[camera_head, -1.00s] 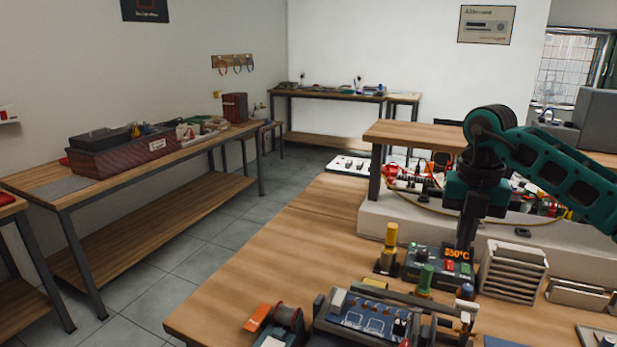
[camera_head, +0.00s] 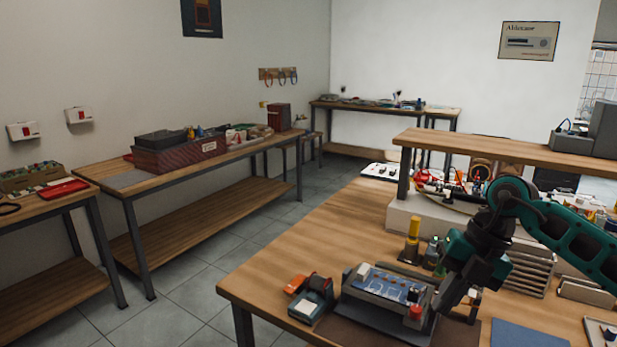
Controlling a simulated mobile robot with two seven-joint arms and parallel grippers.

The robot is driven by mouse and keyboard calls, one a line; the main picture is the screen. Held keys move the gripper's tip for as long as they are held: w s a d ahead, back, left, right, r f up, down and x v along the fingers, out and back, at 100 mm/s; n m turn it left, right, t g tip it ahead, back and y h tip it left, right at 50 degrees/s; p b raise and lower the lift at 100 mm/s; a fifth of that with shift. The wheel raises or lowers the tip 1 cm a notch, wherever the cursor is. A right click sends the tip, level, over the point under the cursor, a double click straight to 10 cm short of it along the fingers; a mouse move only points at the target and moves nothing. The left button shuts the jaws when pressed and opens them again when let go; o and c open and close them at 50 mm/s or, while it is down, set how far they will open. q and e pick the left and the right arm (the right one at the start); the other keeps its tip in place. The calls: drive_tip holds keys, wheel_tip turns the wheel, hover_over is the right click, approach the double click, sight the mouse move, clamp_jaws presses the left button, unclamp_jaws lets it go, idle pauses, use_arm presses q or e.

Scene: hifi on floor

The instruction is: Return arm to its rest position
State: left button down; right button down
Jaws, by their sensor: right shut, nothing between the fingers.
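My right arm (camera_head: 575,240), teal and black, comes in from the right over the workbench. Its dark gripper (camera_head: 442,308) points down and to the left and is shut with nothing in it. It shows in front of the right end of the holder with the blue circuit board (camera_head: 390,286) and hides part of the things behind it. Whether it touches anything there cannot be told. My left gripper is not in view.
The wooden workbench (camera_head: 300,250) has clear room at its left. A spool stand (camera_head: 312,300), a yellow-topped tool (camera_head: 413,238) and a grey slatted rack (camera_head: 532,272) stand near the arm. A raised wooden shelf (camera_head: 490,148) is behind. Side tables line the left wall.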

drive_tip(key=s+a+m+t+y, duration=0.35)
drive_tip(key=a+y, duration=0.35)
drive_tip(key=a, duration=0.3)
drive_tip(key=s+a+m+t+y, duration=0.2)
drive_tip(key=a+m+t+y, duration=0.2)
drive_tip(key=a+y, duration=0.45)
drive_tip(key=s+d+f+m+t+h, duration=0.1)
drive_tip(key=d+f+m+t+h, duration=0.4)
drive_tip(key=m, duration=0.3)
drive_tip(key=d+f+m+t+h, duration=0.3)
drive_tip(key=f+m+t+h, duration=0.25)
drive_tip(key=m+h, duration=0.2)
drive_tip(key=s+d+f+m+g+h, duration=0.2)
drive_tip(key=s+f+m+g, duration=0.1)
drive_tip(key=s+f, duration=0.3)
drive_tip(key=s+d+f+m+g+h, duration=0.3)
drive_tip(key=s+f, duration=0.4)
drive_tip(key=f, duration=0.2)
drive_tip(key=shift+d+m+g, duration=0.35)
drive_tip(key=shift+m+g, duration=0.05)
